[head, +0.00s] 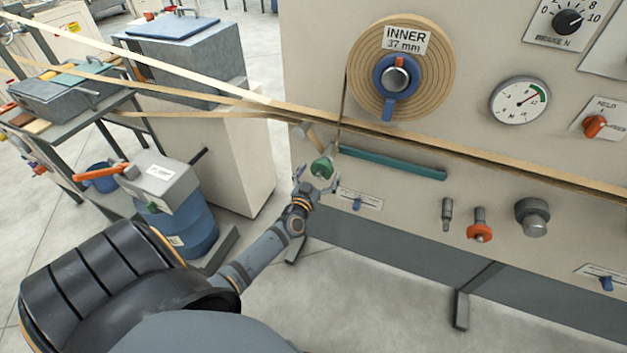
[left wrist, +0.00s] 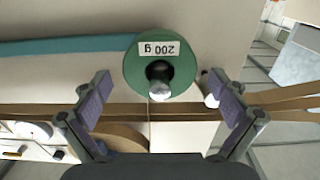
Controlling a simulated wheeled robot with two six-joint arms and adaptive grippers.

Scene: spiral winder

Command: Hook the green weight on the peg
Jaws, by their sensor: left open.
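The green weight (left wrist: 137,72), with an upside-down "200 g" label, is in the upper middle of the left wrist view. A metal peg (left wrist: 159,92) shows its rounded end at the weight's hole. The weight appears to hang around this peg. My left gripper (left wrist: 163,103) is open, its two fingers left and right of the weight with visible gaps. In the head view the weight (head: 322,167) is at the machine panel, below the tape, with the left gripper (head: 318,182) at it. The peg is hardly visible there. My right gripper is not in view.
Tape (head: 480,165) runs across the panel just above the weight. A teal bar (head: 395,163) lies right of it.

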